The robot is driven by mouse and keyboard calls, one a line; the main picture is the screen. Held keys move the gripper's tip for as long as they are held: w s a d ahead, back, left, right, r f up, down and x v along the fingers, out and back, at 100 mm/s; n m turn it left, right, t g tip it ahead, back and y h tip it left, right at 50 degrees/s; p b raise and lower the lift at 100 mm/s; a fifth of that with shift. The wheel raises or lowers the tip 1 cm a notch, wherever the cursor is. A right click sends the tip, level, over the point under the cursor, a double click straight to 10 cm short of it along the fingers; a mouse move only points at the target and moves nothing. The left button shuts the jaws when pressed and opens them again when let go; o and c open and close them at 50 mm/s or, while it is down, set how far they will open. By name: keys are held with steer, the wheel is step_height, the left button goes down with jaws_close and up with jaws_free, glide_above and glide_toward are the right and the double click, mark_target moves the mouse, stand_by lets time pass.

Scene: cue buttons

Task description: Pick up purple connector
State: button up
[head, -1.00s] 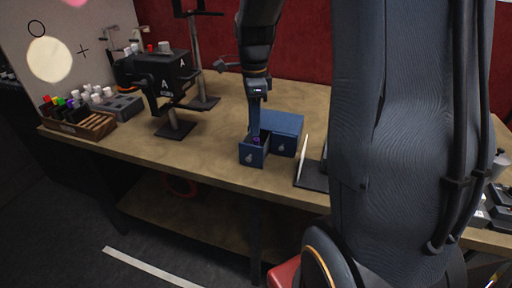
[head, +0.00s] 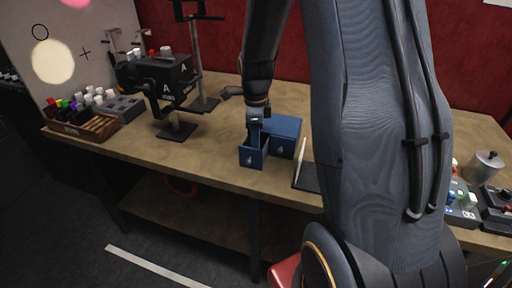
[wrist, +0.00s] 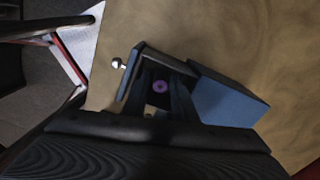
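The purple connector (wrist: 160,86) shows as a small purple ring inside the pulled-out drawer of a small blue box (wrist: 228,98). The drawer front (head: 250,156) faces the table's front edge and has a round knob, seen in the wrist view (wrist: 117,63). My gripper (head: 255,136) points down over the drawer. In the wrist view its fingers (wrist: 161,97) appear apart, with the connector showing between them. I see no contact with the connector. In the head view the connector is hidden.
A dark stand with a white upright panel (head: 301,160) is just right of the drawer. A black device marked A (head: 160,78) on a post stands to the left. A wooden rack (head: 88,131) with several coloured pieces is at the far left. The table between is clear.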

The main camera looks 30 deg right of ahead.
steer(key=shift+c, duration=0.3)
jaws_close()
step_height(320, 180, up, 10)
steer(key=shift+f+b, duration=0.2)
steer(key=shift+b, duration=1.05)
steer(key=shift+r, duration=0.15)
steer(key=shift+s, duration=0.1)
